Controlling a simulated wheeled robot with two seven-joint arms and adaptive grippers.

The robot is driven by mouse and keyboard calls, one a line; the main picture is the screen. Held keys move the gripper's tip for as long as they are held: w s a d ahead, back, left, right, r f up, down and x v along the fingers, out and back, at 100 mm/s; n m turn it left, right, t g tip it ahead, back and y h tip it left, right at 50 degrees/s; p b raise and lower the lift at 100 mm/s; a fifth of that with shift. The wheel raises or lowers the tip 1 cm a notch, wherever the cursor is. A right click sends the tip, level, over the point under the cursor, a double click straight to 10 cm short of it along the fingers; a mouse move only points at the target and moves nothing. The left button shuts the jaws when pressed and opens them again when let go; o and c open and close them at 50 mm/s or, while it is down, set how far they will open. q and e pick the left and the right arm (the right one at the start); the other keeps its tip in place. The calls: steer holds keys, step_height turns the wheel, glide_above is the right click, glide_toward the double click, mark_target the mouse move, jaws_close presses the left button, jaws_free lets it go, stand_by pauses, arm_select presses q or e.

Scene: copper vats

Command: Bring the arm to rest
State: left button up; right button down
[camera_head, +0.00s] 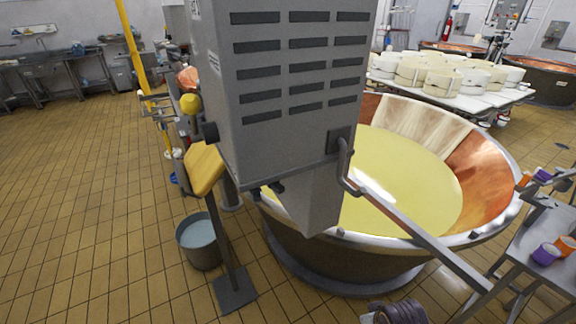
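Neither of my grippers shows in the head view. A dark, ringed, rounded part shows at the bottom edge, right of centre, with a small pale piece beside it. It may belong to one of my arms, but I cannot tell. No fingers are visible on it. A large copper vat (470,185) with pale yellow liquid (405,185) stands in front of me. A tall grey machine housing (295,75) with vent slots hides the vat's left part. A grey metal bar (415,228) runs from the housing across the vat's rim toward the lower right.
A grey bucket (198,240) stands on the tiled floor left of the vat. At right, a metal stand (520,245) holds purple and orange cups (546,254). Behind the vat, a table carries several white cheese moulds (440,78). The floor at left (80,210) is clear.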

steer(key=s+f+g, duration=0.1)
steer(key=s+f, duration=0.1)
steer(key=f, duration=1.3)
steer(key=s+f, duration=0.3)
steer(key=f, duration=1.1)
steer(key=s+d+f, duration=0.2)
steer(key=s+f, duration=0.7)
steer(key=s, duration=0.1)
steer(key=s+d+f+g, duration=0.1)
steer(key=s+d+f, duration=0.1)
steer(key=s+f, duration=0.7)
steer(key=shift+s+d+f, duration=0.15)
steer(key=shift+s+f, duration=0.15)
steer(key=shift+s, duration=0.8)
